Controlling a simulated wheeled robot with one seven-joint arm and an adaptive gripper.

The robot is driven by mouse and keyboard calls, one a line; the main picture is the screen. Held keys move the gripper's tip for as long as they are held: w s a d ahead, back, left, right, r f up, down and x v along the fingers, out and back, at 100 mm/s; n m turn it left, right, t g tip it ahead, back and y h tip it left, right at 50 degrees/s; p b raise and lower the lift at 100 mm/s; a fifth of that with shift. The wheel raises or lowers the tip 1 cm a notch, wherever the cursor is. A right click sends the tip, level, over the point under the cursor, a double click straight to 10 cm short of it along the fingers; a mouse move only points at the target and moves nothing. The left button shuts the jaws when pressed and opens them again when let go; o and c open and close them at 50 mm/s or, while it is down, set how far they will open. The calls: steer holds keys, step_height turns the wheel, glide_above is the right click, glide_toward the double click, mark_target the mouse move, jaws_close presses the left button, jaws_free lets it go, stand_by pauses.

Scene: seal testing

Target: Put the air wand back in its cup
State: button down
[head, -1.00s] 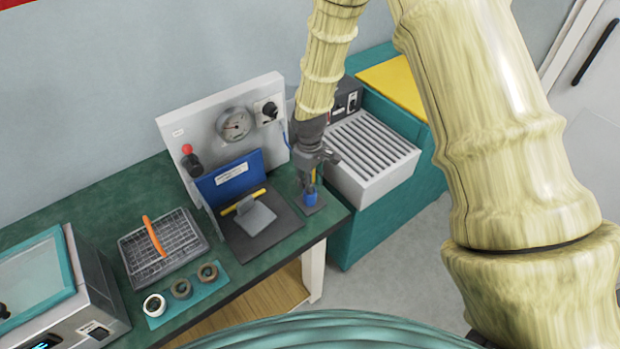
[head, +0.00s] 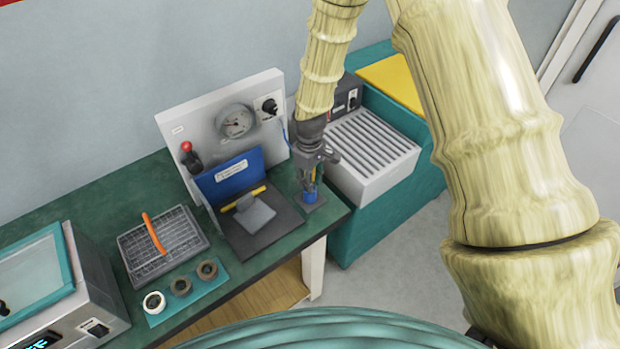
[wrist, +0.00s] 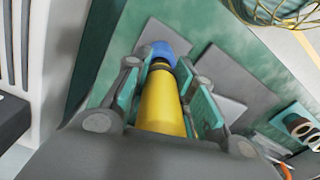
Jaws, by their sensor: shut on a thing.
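The air wand (wrist: 163,105) is a yellow rod, seen large between the fingers in the wrist view. My gripper (head: 309,179) is shut on it; the teal pads (wrist: 165,93) lie along both sides of the wand. The blue cup (head: 310,197) stands on a small dark base near the table's right front corner, directly below my gripper. In the wrist view the cup (wrist: 155,50) is at the wand's far end. The wand's lower end appears at or in the cup, but its depth is hidden.
A dark plate with a blue panel (head: 232,173) and a gauge board (head: 215,115) stand just left. A ribbed white unit (head: 372,150) stands right. A wire basket (head: 160,245) and several rings (head: 181,286) lie further left. The table edge is close.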

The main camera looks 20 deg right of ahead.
steer(key=shift+f, duration=0.25)
stand_by(0.3)
steer(key=c, duration=1.1)
jaws_free()
steer(key=shift+r, duration=0.1)
steer(key=shift+r+p, duration=3.45)
steer(key=shift+r, duration=1.75)
